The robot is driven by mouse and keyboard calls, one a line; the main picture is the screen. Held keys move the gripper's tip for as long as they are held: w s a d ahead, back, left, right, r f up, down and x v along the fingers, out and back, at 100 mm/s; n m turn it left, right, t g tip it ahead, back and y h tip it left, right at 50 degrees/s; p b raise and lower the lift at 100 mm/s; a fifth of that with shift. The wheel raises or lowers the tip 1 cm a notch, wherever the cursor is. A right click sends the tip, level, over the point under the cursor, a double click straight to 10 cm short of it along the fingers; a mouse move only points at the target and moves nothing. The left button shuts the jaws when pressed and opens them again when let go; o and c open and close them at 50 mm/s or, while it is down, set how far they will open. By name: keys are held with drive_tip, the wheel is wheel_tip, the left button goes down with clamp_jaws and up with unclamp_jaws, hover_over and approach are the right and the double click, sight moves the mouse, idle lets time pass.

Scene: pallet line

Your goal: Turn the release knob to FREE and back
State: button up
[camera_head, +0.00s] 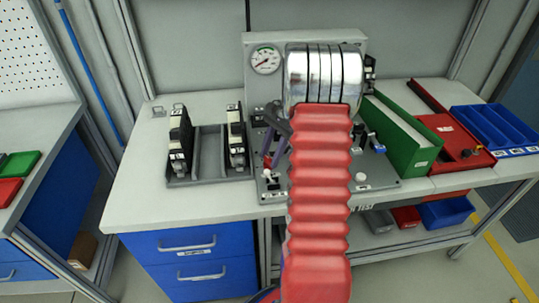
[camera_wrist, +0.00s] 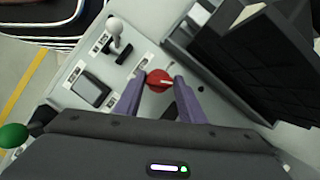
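The red release knob (camera_wrist: 158,80) sits on the grey panel in the wrist view, with a pale pointer line across its face. Small white labels lie beside it, too small to read. My gripper (camera_wrist: 159,77) has its two purple fingers apart, one on each side of the knob. A narrow gap seems to show between fingers and knob; I cannot tell whether either touches. In the head view my gripper (camera_head: 272,150) points down at the left part of the panel, and my red arm hides much of the panel.
A white-ball lever (camera_wrist: 115,26), a dark square switch (camera_wrist: 92,91) and a green ball (camera_wrist: 13,135) stand near the knob. A dark block rises close on the right. In the head view a gauge (camera_head: 265,59) is behind, a grey tray (camera_head: 208,170) left, a green box (camera_head: 405,140) right.

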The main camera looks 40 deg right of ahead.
drive_tip(key=c, duration=0.5)
drive_tip(key=shift+a, duration=0.2)
drive_tip(key=shift+w+d, duration=0.1)
drive_tip(key=shift+d, duration=0.05)
drive_tip(key=shift+w+r+n, duration=0.1)
drive_tip(key=shift+n, duration=0.5)
drive_tip(key=n+g, duration=0.1)
drive_tip(key=n, duration=0.1)
drive_tip(key=n+g, duration=0.1)
drive_tip(key=n, duration=0.1)
drive_tip(key=shift+w+n+h, duration=0.2)
drive_tip(key=shift+n+h, duration=0.1)
drive_tip(key=shift+n, duration=0.1)
drive_tip(key=n+g, duration=0.1)
drive_tip(key=n, duration=0.2)
drive_tip(key=n+g+h, duration=0.1)
drive_tip(key=n, duration=0.2)
drive_tip(key=shift+w, duration=0.2)
drive_tip(key=shift+a+h, duration=0.2)
drive_tip(key=shift+h, duration=0.1)
